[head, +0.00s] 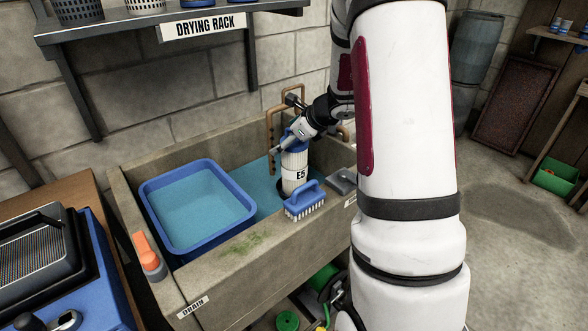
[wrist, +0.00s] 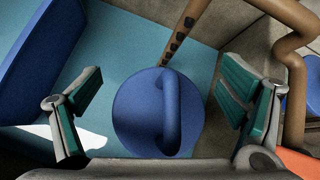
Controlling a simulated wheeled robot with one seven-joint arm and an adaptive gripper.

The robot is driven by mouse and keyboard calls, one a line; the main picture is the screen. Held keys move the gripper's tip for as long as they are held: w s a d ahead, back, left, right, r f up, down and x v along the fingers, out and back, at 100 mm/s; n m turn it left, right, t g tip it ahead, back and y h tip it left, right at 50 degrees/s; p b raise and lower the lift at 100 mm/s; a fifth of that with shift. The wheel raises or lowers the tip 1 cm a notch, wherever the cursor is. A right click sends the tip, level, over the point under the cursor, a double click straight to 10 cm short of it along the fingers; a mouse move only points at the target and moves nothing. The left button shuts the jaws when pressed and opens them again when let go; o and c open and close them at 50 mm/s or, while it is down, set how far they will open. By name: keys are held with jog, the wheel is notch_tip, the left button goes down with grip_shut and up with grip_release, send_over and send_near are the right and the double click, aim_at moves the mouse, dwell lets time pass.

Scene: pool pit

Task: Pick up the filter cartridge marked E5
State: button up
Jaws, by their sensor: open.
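The filter cartridge marked E5 (head: 294,170) stands upright in the stone sink, white with a blue top and an E5 label. In the wrist view its round blue cap with a raised loop handle (wrist: 158,112) lies between my fingers. My gripper (head: 287,142) is at the cartridge's top, coming in from the upper right. In the wrist view my gripper (wrist: 162,100) is open, with one teal-padded finger on each side of the cap and a visible gap to both. The cartridge's lower end is partly hidden behind the blue brush.
A blue-handled brush (head: 305,200) sits on the sink's front rim (head: 235,258), close to the cartridge. A blue water-filled tub (head: 156,212) stands to the left. Copper pipes (head: 270,130) rise close behind the cartridge. The drying rack (head: 150,28) hangs above.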

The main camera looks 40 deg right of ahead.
jog(key=c, duration=2)
jog(key=shift+o, duration=0.2)
jog(key=shift+r, duration=0.2)
